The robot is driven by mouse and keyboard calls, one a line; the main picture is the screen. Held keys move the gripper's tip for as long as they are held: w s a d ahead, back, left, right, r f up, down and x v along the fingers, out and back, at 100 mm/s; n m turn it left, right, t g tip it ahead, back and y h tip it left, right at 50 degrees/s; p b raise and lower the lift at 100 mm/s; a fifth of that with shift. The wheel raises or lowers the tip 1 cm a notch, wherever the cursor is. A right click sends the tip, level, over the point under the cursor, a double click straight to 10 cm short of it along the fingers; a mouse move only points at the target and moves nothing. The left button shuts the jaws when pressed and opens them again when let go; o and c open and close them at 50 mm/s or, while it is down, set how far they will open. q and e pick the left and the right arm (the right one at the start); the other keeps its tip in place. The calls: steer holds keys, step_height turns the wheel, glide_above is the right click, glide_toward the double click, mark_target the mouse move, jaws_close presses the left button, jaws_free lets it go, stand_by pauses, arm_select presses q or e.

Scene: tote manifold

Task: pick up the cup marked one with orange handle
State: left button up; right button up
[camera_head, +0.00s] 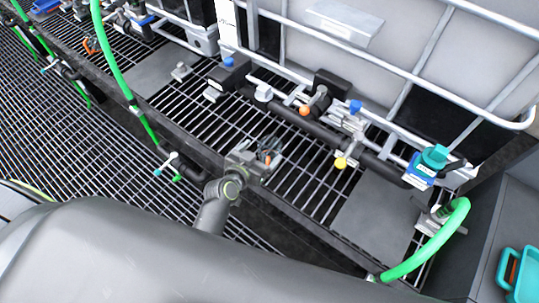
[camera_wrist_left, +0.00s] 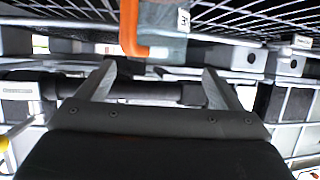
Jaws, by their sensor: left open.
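A grey cup with an orange handle (camera_wrist_left: 130,28) hangs into the top of the left wrist view. Its white tag (camera_wrist_left: 183,20) carries a dark mark too small to read surely. In the head view, the orange handle (camera_head: 268,160) shows as a small spot at my left gripper (camera_head: 264,156), above the grating. In the left wrist view, my left gripper (camera_wrist_left: 158,70) has its two fingers spread apart, with the cup just beyond and between the tips. The gripper partly hides the cup in the head view. My right gripper is not in view.
A black pipe manifold (camera_head: 330,132) with blue, orange and yellow valve caps runs behind the gripper, before a caged white tote (camera_head: 400,50). A green hose (camera_head: 440,245) curves at the right. A grey plate (camera_head: 375,220) lies on the grating at the right.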

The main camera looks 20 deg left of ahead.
mark_target(275, 142)
arm_select(q)
steer(key=shift+p+x, duration=0.45)
steer(key=shift+x, duration=1.9)
steer(key=shift+s+d+f, duration=0.1)
steer(key=shift+d+f, duration=0.1)
steer(key=c, duration=1.1)
